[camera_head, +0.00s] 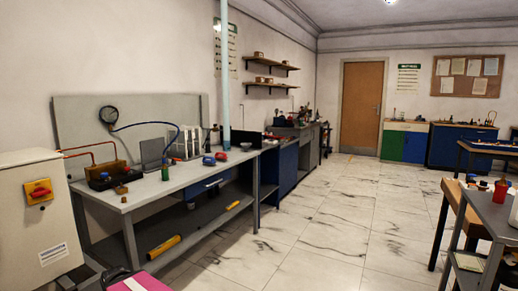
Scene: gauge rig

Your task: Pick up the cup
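No cup can be made out for certain in the head view. A red bottle-like container (500,188) stands on the grey cart at the right edge. My gripper is not in view.
A grey cabinet with a red-yellow switch (38,191) stands at the left. A pink-topped object (138,283) is at the bottom edge. The grey cart (490,222) is at the right. The marble floor (310,225) between is clear towards the door (360,105).

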